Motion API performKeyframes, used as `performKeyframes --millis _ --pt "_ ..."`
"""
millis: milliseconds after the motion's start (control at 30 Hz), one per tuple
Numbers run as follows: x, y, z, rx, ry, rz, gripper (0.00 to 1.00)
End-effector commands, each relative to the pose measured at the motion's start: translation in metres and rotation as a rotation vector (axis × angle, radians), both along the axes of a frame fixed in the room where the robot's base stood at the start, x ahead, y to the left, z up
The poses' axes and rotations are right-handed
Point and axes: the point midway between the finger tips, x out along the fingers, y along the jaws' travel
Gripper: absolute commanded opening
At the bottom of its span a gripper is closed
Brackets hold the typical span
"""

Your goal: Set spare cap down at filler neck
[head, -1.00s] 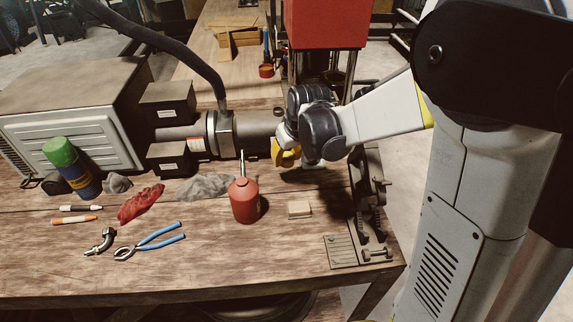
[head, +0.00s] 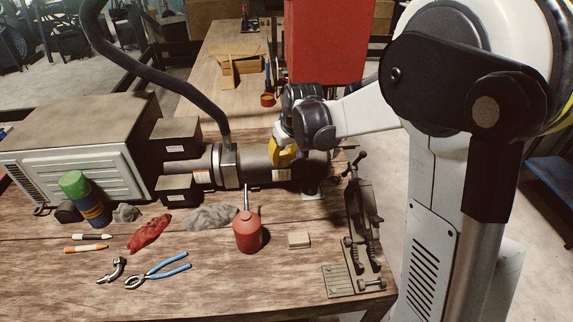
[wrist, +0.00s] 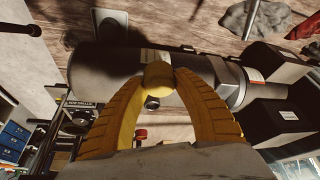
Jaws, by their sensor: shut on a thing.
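My gripper (wrist: 158,80) has yellow ribbed fingers, closed on a small yellow rounded piece, the spare cap (wrist: 157,73), at the fingertips. In the head view my gripper (head: 283,154) is at the top of the crimper's dark horizontal cylinder (head: 257,170), and the cap cannot be made out there. In the wrist view a short dark round stub, which looks like the filler neck (wrist: 152,103), stands by the cylinder's edge just below the cap in the picture. I cannot tell whether cap and neck touch. In the head view my gripper hides the neck.
Two black boxes (head: 176,138) and a thick hose (head: 175,72) are left of my gripper. A dark vise-like fixture (head: 360,225) stands right.

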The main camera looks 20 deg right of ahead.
Motion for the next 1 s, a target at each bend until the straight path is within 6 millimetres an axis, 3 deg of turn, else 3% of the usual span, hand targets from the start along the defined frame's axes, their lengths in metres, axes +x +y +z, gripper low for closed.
performKeyframes --millis 33,100,233,400,1000 --pt "0.017 -0.002 0.022 0.000 0.000 -0.001 0.11" --pt "0.037 -0.005 0.033 0.000 0.000 -0.001 0.11" --pt "0.068 -0.010 0.046 0.000 0.001 -0.001 0.10" --pt "0.090 -0.013 0.051 0.000 0.001 -0.001 0.10" --pt "0.095 -0.014 0.040 -0.002 0.000 0.002 0.10"
